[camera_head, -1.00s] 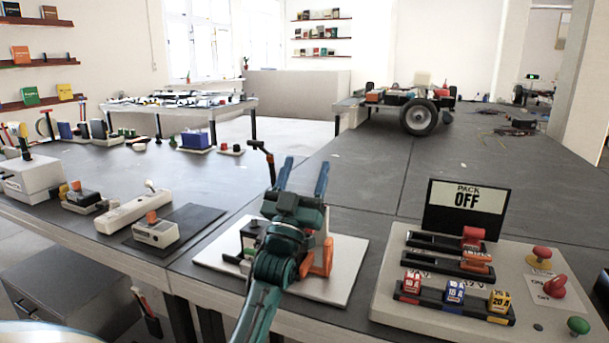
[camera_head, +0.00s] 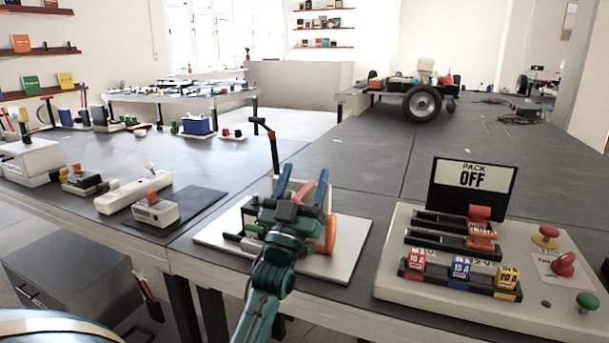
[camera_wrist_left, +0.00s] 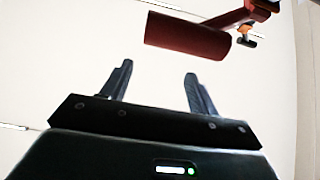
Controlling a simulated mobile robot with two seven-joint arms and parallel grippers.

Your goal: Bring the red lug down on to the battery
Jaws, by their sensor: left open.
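My left gripper (camera_head: 302,183) is over the white board (camera_head: 335,262), its fingers pointing up and away. It is open with nothing between the fingers; the left wrist view also shows the open gripper (camera_wrist_left: 160,80). A dark red cylinder on a red arm, which I take for the red lug (camera_wrist_left: 187,36), lies beyond the fingertips in that view, not touching them. The battery (camera_head: 250,222), apparently the dark block on the board, is mostly hidden behind my gripper.
An orange part (camera_head: 330,234) stands on the board, right of my gripper. A switch panel (camera_head: 400,285) with a sign reading PACK OFF (camera_head: 472,180) is to the right. A grey mat (camera_head: 205,203) and white boxes are left.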

